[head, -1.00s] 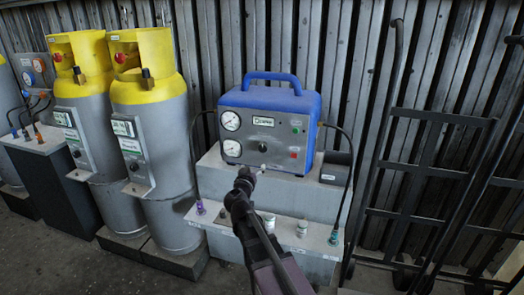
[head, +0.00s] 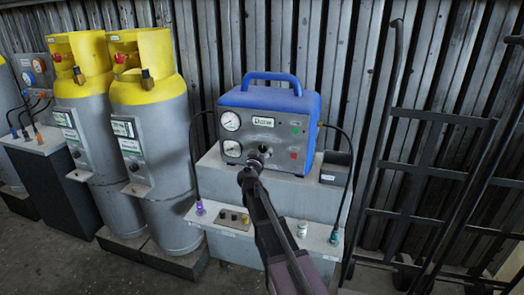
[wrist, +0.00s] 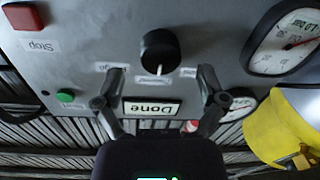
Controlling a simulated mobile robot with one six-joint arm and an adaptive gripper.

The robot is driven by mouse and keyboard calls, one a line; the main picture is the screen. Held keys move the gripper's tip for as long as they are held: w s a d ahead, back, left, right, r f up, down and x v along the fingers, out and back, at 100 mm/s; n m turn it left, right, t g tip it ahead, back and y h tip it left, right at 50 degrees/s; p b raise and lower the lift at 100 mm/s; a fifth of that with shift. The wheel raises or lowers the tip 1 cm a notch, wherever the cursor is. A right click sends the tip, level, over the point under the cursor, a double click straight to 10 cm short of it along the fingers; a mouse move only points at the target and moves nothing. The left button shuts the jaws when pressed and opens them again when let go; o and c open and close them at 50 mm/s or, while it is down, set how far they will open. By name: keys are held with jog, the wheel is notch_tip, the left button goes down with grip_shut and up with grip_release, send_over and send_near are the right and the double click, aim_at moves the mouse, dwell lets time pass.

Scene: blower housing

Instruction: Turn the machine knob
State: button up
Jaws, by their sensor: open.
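The machine is a blue box with a handle and a grey front panel (head: 265,129). Its black round knob (wrist: 159,50) with a white pointer mark shows in the wrist view, where the panel appears upside down. In the head view the knob is small and partly hidden at my gripper's tip. My gripper (wrist: 162,72) is open and empty, with one finger on each side of the knob's line. The fingertips look apart from the knob; their depth to it is hard to tell.
Round gauges (wrist: 284,40) sit on the panel beside the knob. A red stop button (wrist: 23,16) and a green button (wrist: 65,95) are on its other side. Hoses hang on both sides of the machine. Yellow-topped cylinders (head: 150,110) stand left, a hand truck (head: 420,170) right.

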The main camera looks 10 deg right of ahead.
jog(key=shift+x, duration=0.85)
jog(key=shift+c, duration=0.2)
jog(key=c, duration=1.1)
